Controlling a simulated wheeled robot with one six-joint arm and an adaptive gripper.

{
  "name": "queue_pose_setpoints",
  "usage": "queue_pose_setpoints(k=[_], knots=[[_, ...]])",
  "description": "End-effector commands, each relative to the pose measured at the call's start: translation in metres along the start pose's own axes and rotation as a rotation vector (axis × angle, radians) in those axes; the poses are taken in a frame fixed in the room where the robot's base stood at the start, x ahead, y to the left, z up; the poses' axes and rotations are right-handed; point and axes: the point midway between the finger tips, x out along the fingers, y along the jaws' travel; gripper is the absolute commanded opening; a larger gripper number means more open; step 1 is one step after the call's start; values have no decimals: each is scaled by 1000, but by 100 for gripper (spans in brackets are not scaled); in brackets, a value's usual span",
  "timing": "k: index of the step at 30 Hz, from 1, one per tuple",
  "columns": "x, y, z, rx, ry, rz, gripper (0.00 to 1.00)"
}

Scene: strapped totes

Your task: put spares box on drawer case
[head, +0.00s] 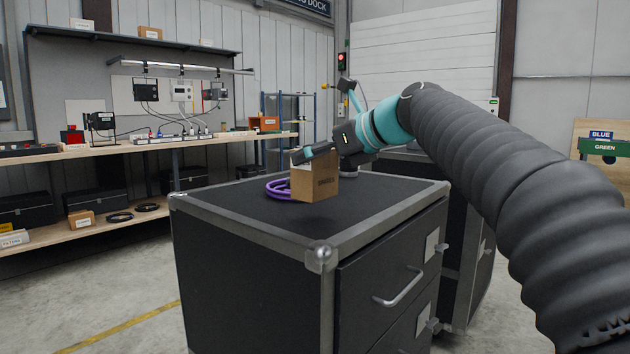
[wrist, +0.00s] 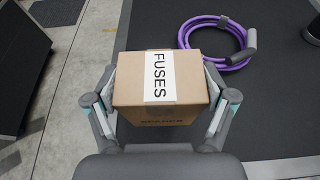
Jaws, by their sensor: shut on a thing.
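A brown cardboard spares box (head: 316,186) is over the black top of the drawer case (head: 385,200), near its far left part. In the wrist view the box (wrist: 128,78) has a white FUSES label on top and faint dark print that looks like SPARES on its side. My gripper (head: 318,151) is shut on the box, with one finger on each side; both fingers show in the wrist view (wrist: 160,98). The box is upright. I cannot tell whether its underside touches the case top or hangs just above it.
A coiled purple strap or cable (head: 278,188) lies on the case top beside the box; it also shows in the wrist view (wrist: 215,35). The front part of the case top is clear. A workbench (head: 110,150) with equipment stands along the left wall.

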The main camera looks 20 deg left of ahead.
Motion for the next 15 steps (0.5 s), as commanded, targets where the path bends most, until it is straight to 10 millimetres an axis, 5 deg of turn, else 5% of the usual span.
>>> queue_pose_setpoints(k=[15], knots=[[17,0,-38,1,-1,-3,41]])
